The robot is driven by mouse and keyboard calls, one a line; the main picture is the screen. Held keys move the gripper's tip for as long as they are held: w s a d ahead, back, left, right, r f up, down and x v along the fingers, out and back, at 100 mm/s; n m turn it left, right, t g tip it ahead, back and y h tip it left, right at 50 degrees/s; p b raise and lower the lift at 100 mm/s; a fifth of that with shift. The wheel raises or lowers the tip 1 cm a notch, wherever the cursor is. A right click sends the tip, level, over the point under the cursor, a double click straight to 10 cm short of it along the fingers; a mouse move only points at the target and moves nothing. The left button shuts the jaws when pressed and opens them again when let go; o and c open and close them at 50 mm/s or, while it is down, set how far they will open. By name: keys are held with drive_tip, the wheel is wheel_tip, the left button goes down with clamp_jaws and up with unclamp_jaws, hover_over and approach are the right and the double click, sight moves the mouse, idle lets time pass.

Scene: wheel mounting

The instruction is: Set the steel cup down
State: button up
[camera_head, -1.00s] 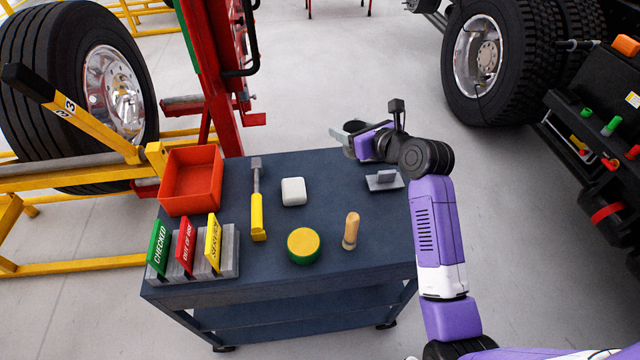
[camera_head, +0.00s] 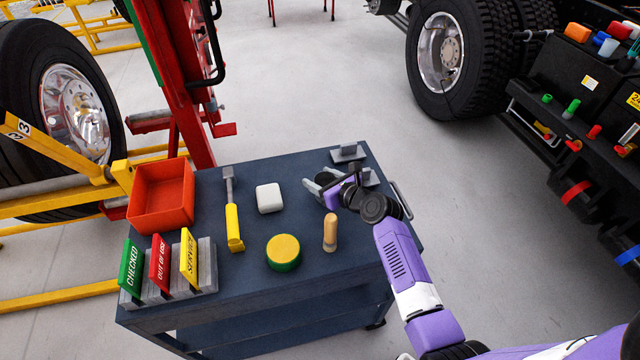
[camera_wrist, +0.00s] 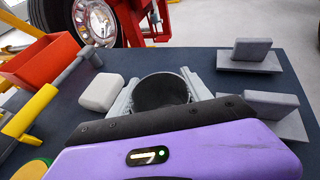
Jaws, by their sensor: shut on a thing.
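My gripper (camera_head: 323,179) is over the right half of the blue-grey cart top (camera_head: 300,165), with its fingers pointing to the back left. It is shut on the steel cup (camera_wrist: 162,94), whose round rim and dark inside show between the two grey fingers in the wrist view. In the head view the cup is mostly hidden by the gripper. The cup looks about upright. I cannot tell whether its base touches the cart top.
A white block (camera_head: 269,198) lies left of the gripper; grey stands (camera_head: 348,153) are behind and right. A wooden-handled piece (camera_head: 330,232) and a yellow-green round tin (camera_head: 284,252) are nearer. A yellow-handled tool (camera_head: 234,222), red bin (camera_head: 163,196) and sign rack (camera_head: 205,270) fill the left.

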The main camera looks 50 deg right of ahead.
drive_tip(key=shift+f, duration=0.85)
drive_tip(key=shift+f, duration=0.1)
drive_tip(key=o, duration=1.4)
